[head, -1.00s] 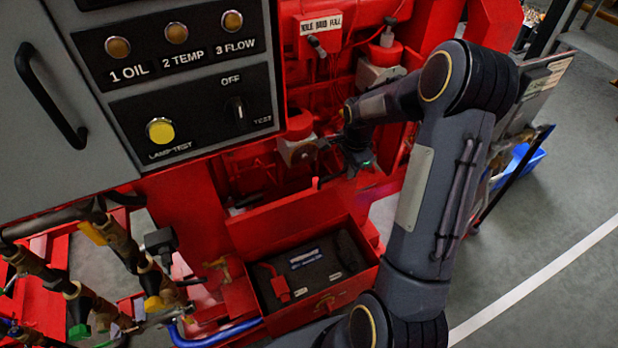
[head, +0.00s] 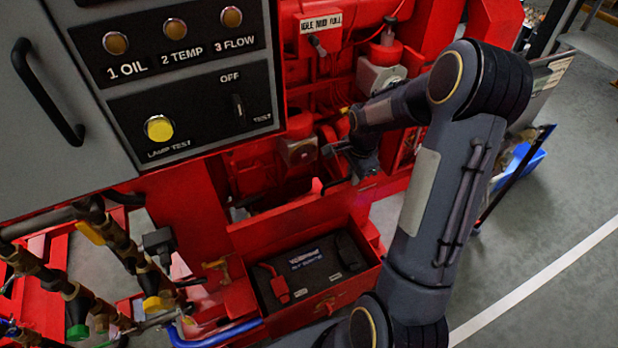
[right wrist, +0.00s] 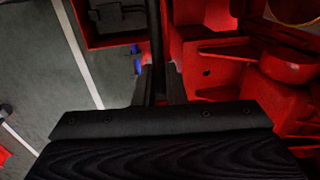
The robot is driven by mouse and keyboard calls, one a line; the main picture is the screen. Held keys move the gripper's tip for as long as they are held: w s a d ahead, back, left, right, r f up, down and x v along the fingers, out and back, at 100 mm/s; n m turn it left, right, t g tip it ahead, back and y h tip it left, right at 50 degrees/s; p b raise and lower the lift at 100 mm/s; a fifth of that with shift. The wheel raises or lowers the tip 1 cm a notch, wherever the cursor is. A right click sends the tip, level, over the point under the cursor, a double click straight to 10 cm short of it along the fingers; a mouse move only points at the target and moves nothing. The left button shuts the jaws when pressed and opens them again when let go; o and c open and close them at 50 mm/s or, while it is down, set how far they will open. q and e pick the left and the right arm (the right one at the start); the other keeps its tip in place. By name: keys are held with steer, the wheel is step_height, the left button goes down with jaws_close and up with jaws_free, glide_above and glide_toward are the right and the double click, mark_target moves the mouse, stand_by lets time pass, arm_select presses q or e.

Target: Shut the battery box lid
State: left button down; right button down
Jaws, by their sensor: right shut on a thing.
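The battery box (head: 368,278) is a red open-topped box low in the middle of the head view, with a dark interior. Its red lid (head: 285,222) stands up along the box's back edge, open. My right gripper (head: 350,176) is at the upper right end of the lid. In the right wrist view the fingers (right wrist: 158,88) are on either side of a thin dark upright strip, which looks like the lid seen edge-on. The box (right wrist: 92,38) shows at its upper left. The exact contact is dark. My left gripper is not in view.
A grey control panel (head: 190,80) with lamps and a handle stands at the upper left. Brass-fitted pipes (head: 125,245) are left of the box. Red engine parts (head: 300,150) crowd close behind the lid.

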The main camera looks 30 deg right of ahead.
steer(key=shift+s+a+f, duration=0.15)
steer(key=shift+s+f, duration=0.05)
steer(key=shift+s, duration=0.4)
steer(key=shift+s+f+b, duration=0.2)
steer(key=shift+s+b, duration=0.15)
steer(key=shift+s, duration=0.5)
steer(key=shift+s, duration=0.15)
steer(key=shift+s+a+f+b, duration=0.1)
steer(key=shift+s+f+b, duration=0.1)
steer(key=shift+s, duration=0.2)
steer(key=shift+s+a+f+b, duration=0.1)
steer(key=shift+s+b, duration=0.05)
steer(key=shift+s, duration=0.4)
steer(key=shift+s+f+b, duration=0.25)
steer(key=shift+s+b, duration=0.1)
steer(key=shift+s, duration=0.5)
